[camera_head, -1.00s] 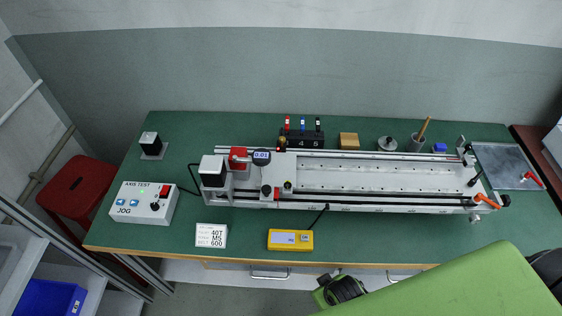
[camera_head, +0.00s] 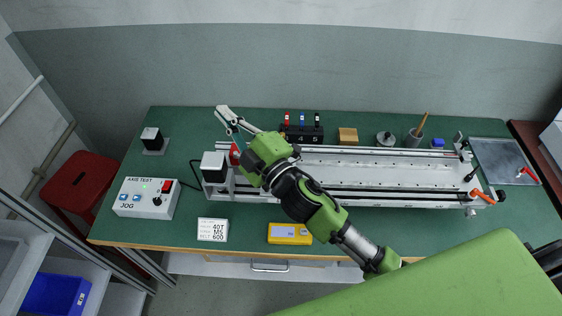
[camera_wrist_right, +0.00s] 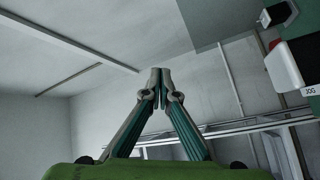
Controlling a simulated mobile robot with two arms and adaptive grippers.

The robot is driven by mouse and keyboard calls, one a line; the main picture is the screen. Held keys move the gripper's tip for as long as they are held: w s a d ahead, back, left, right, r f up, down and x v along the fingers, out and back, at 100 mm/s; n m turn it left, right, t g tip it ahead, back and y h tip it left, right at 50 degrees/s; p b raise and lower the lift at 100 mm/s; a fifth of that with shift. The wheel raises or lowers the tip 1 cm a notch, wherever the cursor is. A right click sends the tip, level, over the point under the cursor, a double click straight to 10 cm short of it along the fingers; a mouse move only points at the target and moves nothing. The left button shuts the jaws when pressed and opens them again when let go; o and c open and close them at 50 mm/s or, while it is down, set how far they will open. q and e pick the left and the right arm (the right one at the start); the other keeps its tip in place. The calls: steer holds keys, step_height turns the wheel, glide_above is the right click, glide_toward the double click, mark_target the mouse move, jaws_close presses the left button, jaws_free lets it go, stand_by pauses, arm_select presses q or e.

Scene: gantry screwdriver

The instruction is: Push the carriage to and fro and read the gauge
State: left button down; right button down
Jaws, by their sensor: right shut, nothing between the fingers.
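The gantry axis (camera_head: 380,178) lies along the bench with a motor (camera_head: 213,164) at its left end. My right arm crosses in front of its left part and hides the carriage and the round gauge. A bit of a red block (camera_head: 234,154) shows beside my wrist. My right gripper (camera_head: 223,112) is shut and empty, its fingers pointing up-left past the gantry's back edge. In the right wrist view the gripper (camera_wrist_right: 160,76) has its fingertips together, with wall and bench edge behind. My left gripper is not in view.
A jog box (camera_head: 147,198) stands at the left. A white label card (camera_head: 212,230) and a yellow meter (camera_head: 289,233) lie in front. A black holder (camera_head: 303,136), a tan block (camera_head: 348,136) and a cup (camera_head: 413,138) stand behind the gantry. A grey plate (camera_head: 500,163) is at right.

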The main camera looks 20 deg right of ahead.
steer(key=s+a+r+n+g+y, duration=0.3)
steer(key=a+n+g+y, duration=0.1)
steer(key=a+n+y, duration=0.3)
steer(key=s+a+r+n+g+y, duration=0.45)
steer(key=a+n, duration=0.25)
steer(key=n, duration=0.3)
steer(key=s+a+f+n+g+h, duration=0.35)
steer(key=s+f+n+g, duration=0.25)
steer(key=f+n+g, duration=0.4)
steer(key=w+d+f+n+h, duration=0.2)
steer(key=d+f+n+h, duration=0.4)
steer(key=d+f+h, duration=0.4)
steer(key=w+d+f+h, duration=0.1)
steer(key=w+d+h, duration=0.15)
steer(key=d, duration=0.65)
steer(key=w+d+h, duration=0.2)
steer(key=d+h, duration=0.2)
steer(key=d, duration=0.5)
steer(key=shift+t+y, duration=0.25)
steer(key=f+b, duration=0.1)
steer(key=f, duration=0.1)
steer(key=f+b, duration=0.1)
steer(key=f, duration=0.2)
steer(key=f+b, duration=0.1)
steer(key=f, duration=0.2)
steer(key=shift+w+f+b, duration=0.25)
steer(key=shift+b, duration=0.15)
